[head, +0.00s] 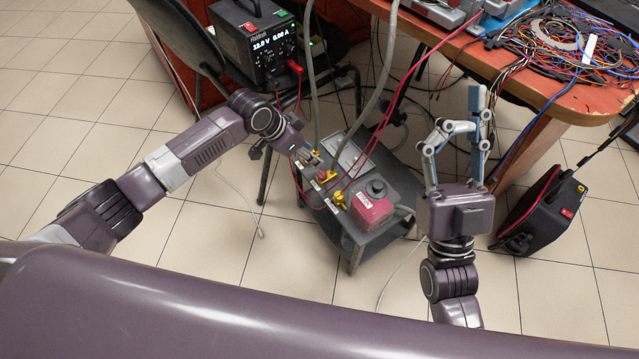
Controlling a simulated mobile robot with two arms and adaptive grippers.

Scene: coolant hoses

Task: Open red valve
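The red valve looks to be the small red part (322,175) among brass-yellow fittings on a grey metal bench. It is small and partly hard to make out. My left gripper (309,157) reaches in from the left, its fingertips close to the fittings just above the red part. I cannot tell whether it touches anything or whether its fingers are open. My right gripper (480,105) points upward to the right of the bench, its blue finger pads side by side with nothing seen between them.
A red pump-like unit (372,207) with a black cap sits on the bench (356,243). Grey hoses and red cables hang over it. A black power supply (262,48) stands behind. A wooden table (580,103) with tangled wires is at upper right, a black case (545,212) below. Tiled floor is open at left.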

